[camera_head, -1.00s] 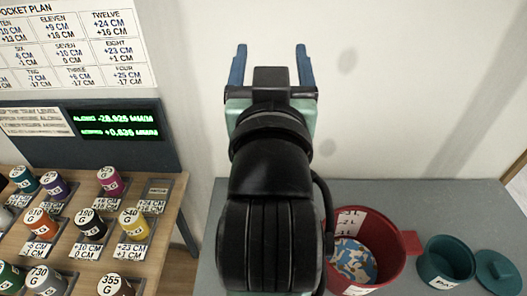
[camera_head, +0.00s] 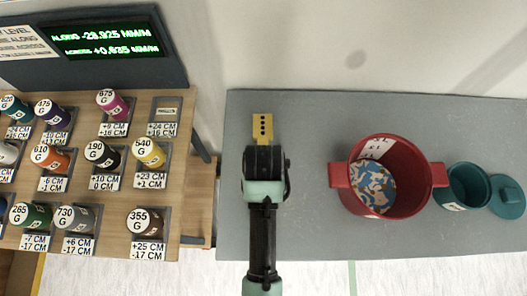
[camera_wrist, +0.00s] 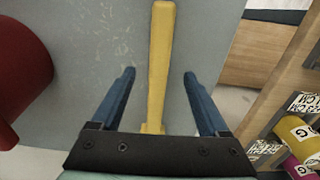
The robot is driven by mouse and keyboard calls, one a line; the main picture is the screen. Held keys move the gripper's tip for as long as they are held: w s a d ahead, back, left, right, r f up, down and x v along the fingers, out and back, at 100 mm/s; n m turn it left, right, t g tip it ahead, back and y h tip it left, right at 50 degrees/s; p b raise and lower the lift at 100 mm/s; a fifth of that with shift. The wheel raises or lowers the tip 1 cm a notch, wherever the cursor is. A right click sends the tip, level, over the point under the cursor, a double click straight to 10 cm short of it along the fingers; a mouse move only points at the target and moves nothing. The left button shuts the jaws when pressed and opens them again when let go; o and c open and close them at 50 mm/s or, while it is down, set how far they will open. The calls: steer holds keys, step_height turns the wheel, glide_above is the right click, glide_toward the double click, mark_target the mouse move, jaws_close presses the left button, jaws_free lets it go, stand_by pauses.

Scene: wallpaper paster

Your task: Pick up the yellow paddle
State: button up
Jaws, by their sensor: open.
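The yellow paddle (camera_wrist: 158,70) lies on the grey table (camera_wrist: 85,35). In the wrist view its long narrow part runs up the middle of the picture, between the two blue fingers of my gripper (camera_wrist: 160,80), with gaps on both sides. My gripper is open and empty; I cannot tell its exact height above the paddle. In the head view a yellow end with dark holes (camera_head: 263,128) shows just beyond my wrist, which hides the rest of the paddle and my fingers.
A red two-handled pot (camera_head: 345,196) with blue, white and tan contents stands to the right. A teal pot (camera_head: 467,187) and teal lid (camera_head: 507,197) are farther right. A wooden rack (camera_head: 85,148) of labelled weights stands left. The wall bounds the table's back.

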steer(key=shift+w+f, duration=0.2)
steer(key=shift+f, duration=2.9)
jaws_close()
